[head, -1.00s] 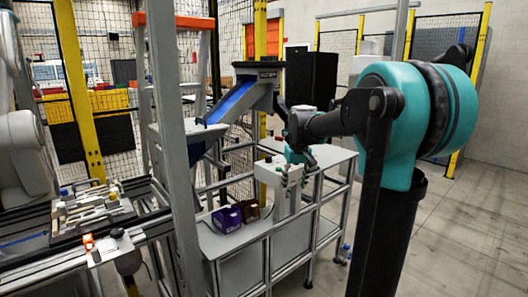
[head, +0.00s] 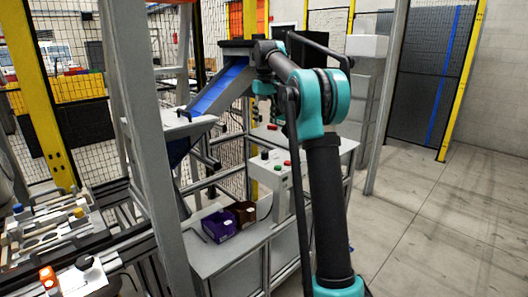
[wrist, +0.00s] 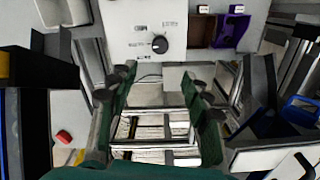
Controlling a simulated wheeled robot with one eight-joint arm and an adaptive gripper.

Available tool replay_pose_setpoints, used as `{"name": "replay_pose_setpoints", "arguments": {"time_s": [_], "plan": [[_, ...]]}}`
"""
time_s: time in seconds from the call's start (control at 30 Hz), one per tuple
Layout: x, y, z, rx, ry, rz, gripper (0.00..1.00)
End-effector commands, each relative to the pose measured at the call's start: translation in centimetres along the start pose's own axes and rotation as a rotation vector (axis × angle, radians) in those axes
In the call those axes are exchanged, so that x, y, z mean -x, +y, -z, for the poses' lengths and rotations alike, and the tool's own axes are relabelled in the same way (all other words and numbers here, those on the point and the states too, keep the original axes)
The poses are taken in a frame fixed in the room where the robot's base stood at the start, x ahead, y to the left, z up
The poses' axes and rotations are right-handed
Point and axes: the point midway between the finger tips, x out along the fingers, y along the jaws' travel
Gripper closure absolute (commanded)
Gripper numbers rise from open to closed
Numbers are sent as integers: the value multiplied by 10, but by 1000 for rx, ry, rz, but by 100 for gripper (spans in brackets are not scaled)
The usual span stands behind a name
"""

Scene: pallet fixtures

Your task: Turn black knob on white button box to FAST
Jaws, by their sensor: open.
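The white button box (head: 259,174) stands on the bench in the head view, with a small dark knob (head: 264,154) and red and green buttons on top. In the wrist view the white box (wrist: 120,25) fills the top middle, and the round black knob (wrist: 159,45) shows with a light pointer mark and small labels too blurred to read. My gripper (wrist: 160,76) is open and empty, its two fingers to either side below the knob in the picture, apart from it. In the head view my gripper (head: 265,88) is partly hidden by my arm, above and behind the box.
A purple bin (head: 219,228) and a brown bin (head: 243,210) stand left of the box. A blue chute (head: 222,90) and grey posts are behind and left. A workbench with fixtures (head: 45,235) is at the far left. The floor at right is clear.

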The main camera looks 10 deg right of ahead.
Motion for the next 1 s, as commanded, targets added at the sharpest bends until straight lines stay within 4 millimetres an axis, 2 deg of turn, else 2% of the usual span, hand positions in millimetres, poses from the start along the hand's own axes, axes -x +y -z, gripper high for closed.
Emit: {"name": "replay_pose_setpoints", "arguments": {"time_s": [0.1,0.6,0.8,1.0], "plan": [[-24,0,0,0,0,0,51],[-119,0,0,-1,1,0,51],[-141,0,0,-1,1,0,51],[-148,0,0,-1,1,0,51]]}}
